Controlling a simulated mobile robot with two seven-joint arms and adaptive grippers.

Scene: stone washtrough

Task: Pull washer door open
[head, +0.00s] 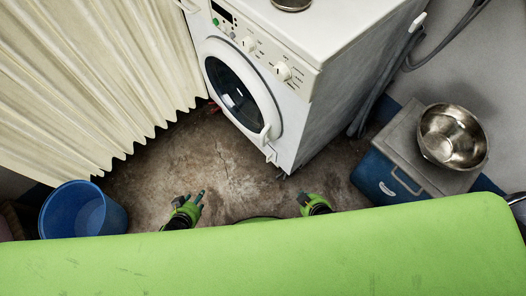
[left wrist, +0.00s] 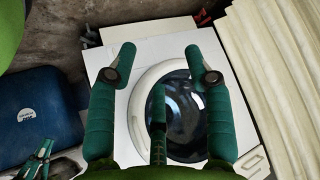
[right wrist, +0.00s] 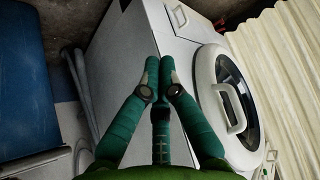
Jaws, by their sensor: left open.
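The white washer (head: 300,45) stands at the top of the head view. Its round door (head: 243,92), with dark glass and a white rim, looks closed. A white handle (head: 264,135) sits on the rim's lower right; it also shows in the right wrist view (right wrist: 237,122). My left gripper (head: 200,196) is open and empty, low in front of the washer and apart from it. In the left wrist view its fingers (left wrist: 162,55) spread before the door (left wrist: 185,115). My right gripper (head: 304,200) has its fingertips together (right wrist: 160,68), empty, apart from the washer.
A pleated cream curtain (head: 80,80) hangs left of the washer. A blue bucket (head: 82,210) stands at lower left. A metal bowl (head: 452,137) rests on a blue-and-grey cooler (head: 385,185) at right. The stained floor (head: 190,150) before the washer is clear.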

